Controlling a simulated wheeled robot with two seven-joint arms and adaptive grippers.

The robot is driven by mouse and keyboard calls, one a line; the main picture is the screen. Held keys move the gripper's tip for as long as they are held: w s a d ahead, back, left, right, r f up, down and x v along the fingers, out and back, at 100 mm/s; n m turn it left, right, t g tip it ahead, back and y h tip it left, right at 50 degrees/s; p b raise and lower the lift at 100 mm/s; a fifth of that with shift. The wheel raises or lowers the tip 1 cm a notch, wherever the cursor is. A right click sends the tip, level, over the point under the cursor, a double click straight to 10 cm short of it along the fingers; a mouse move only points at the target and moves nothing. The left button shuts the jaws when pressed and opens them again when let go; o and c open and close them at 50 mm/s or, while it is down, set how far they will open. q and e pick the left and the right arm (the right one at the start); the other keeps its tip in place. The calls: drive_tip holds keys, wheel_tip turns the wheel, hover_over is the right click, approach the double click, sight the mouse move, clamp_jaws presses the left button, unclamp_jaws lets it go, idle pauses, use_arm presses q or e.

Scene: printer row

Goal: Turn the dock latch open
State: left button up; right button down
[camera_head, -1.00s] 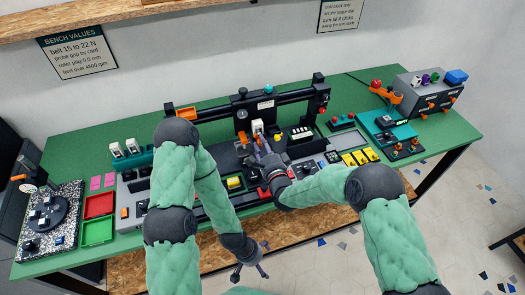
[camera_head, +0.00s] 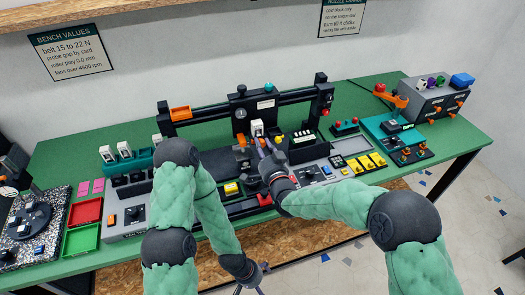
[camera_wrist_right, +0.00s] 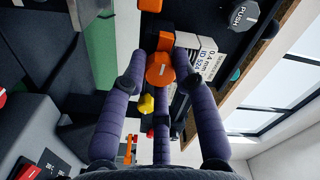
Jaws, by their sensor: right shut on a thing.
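The dock latch appears to be the orange, round-ended lever (camera_wrist_right: 160,69) in the right wrist view. It lies between the purple fingers of my right gripper (camera_wrist_right: 163,76), which is shut on it. A white block with a "0.4 mm" label (camera_wrist_right: 204,60) is right beside it. In the head view my right gripper (camera_head: 263,148) reaches the middle of the machine, just below a white block (camera_head: 257,128); its fingers largely hide the latch there. My left gripper (camera_head: 250,277) hangs low in front of the bench, empty, its fingers spread and partly cut off by the bottom edge.
A dark rail (camera_head: 215,113) spans the machine behind my right gripper. Red (camera_head: 85,212) and green (camera_head: 81,239) trays sit at left. Yellow pieces (camera_head: 366,163) and a grey box with orange levers (camera_head: 430,100) are at right. Bare green bench (camera_head: 340,97) shows behind.

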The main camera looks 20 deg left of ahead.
drive_tip(key=shift+n, duration=0.4)
drive_tip(key=c, duration=1)
unclamp_jaws()
drive_tip(key=shift+o, duration=0.2)
drive_tip(key=v, duration=1.2)
